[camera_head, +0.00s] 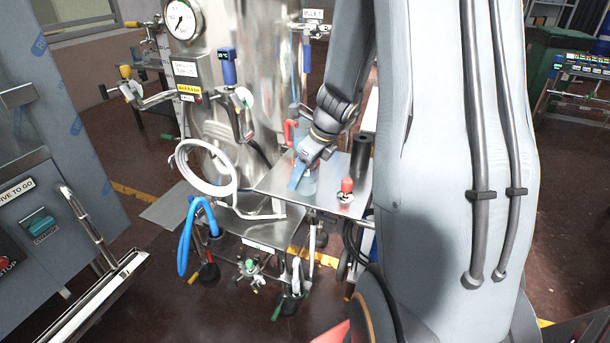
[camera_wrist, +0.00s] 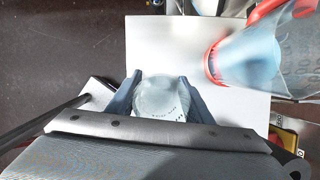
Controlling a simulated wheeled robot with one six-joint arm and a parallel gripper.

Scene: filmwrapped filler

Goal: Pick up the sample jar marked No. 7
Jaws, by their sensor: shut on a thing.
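A round, clear jar with a pale lid (camera_wrist: 163,97) sits between the two blue-grey fingers of my gripper (camera_wrist: 160,82) in the wrist view. The fingers are shut on its sides. Small dark print shows on the jar, but I cannot read a number. In the head view my gripper (camera_head: 298,179) is at the steel tray table (camera_head: 272,182), with the pale blue, see-through jar (camera_head: 308,186) at its fingers. I cannot tell whether the jar touches the tabletop.
A clear jug with a red rim (camera_wrist: 255,58) stands close to the right of the jar. A pale round thing (camera_wrist: 206,6) shows at the wrist view's top edge. On the table are a black cylinder (camera_head: 361,156) and a red-topped item (camera_head: 346,190). A steel tank (camera_head: 205,110) stands behind.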

